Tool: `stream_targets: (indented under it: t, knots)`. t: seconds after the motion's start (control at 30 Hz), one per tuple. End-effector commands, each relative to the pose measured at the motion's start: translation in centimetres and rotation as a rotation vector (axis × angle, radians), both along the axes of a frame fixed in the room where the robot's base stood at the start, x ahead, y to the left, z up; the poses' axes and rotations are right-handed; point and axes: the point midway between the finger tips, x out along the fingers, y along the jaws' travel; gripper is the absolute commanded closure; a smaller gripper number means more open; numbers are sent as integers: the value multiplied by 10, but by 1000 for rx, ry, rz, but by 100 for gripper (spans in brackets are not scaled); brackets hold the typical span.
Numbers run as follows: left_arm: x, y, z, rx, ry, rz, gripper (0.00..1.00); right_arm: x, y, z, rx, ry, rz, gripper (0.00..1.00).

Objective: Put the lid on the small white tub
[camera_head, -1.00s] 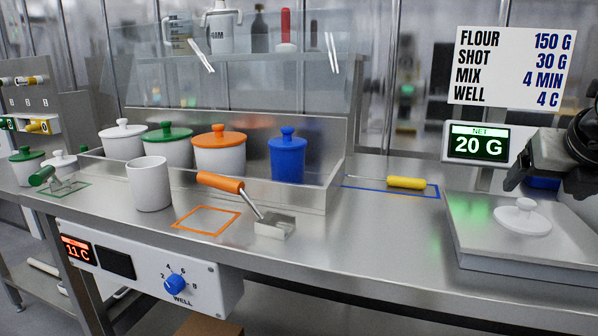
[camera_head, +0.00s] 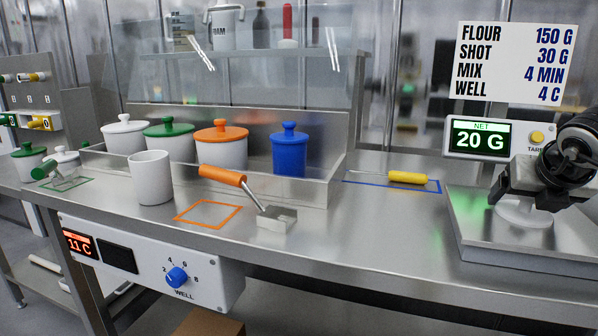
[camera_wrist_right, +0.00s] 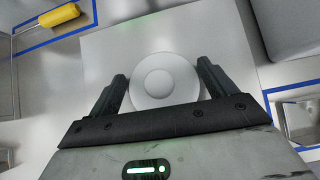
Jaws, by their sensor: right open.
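The white lid (camera_head: 524,214), a round disc with a knob, lies on the flat grey plate of the scale (camera_head: 480,240) at the right. My open right gripper (camera_head: 524,196) is just above the lid and hides its knob in the head view. In the right wrist view, the lid (camera_wrist_right: 165,82) lies between the two spread fingers of the gripper (camera_wrist_right: 163,74), with no clear contact. A white tub without a lid (camera_head: 150,180) stands upright on the bench at the left of centre. My left gripper is not in view.
Lidded tubs, white, green, orange (camera_head: 221,150) and blue (camera_head: 289,155), stand in a steel tray. An orange-handled scraper (camera_head: 223,176) lies before it. A yellow-handled tool (camera_head: 408,178) lies near the scale display (camera_head: 480,137). The bench between scraper and scale is clear.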

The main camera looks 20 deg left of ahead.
Motion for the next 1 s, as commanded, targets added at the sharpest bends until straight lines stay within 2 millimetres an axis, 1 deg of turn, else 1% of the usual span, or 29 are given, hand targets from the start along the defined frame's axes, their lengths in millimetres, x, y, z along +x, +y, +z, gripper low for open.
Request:
stream_targets:
  t: [0.17, 0.2, 0.23, 0.27, 0.57, 1.0]
  knots:
    - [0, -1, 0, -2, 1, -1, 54, 0, 0, 0, -1, 0, 1, 16]
    - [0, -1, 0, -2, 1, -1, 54, 0, 0, 0, -1, 0, 1, 28]
    - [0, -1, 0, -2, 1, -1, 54, 0, 0, 0, -1, 0, 1, 36]
    - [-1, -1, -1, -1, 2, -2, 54, 0, 0, 0, -1, 0, 1, 38]
    - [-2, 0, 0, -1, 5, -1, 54, 0, 0, 3, 0, -1, 1, 39]
    - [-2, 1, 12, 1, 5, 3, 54, 0, 0, 25, 0, -1, 1, 39]
